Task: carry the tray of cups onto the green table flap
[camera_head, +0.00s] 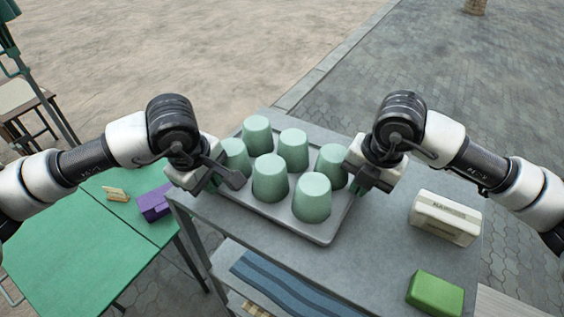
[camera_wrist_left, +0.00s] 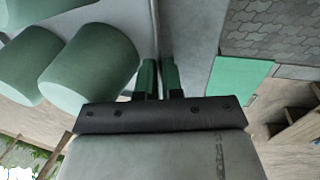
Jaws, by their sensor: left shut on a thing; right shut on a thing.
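A grey tray (camera_head: 325,233) holds several pale green cups (camera_head: 270,178), mouth down, over a grey table (camera_head: 385,255); I cannot tell whether it touches the top. My left gripper (camera_head: 230,178) is shut on the tray's left edge. In the left wrist view its fingers (camera_wrist_left: 159,76) close on the tray rim beside a cup (camera_wrist_left: 92,66). My right gripper (camera_head: 358,178) is shut on the tray's right edge, its fingertips partly hidden. The green table (camera_head: 75,255) stands at the left, with a seam across its top; it also shows in the left wrist view (camera_wrist_left: 238,78).
A purple object (camera_head: 154,204) and a small tan card (camera_head: 115,193) are on the green table, near its right side. A white box (camera_head: 445,217) and a green block (camera_head: 435,293) lie on the grey table, right of the tray. A gap separates the tables.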

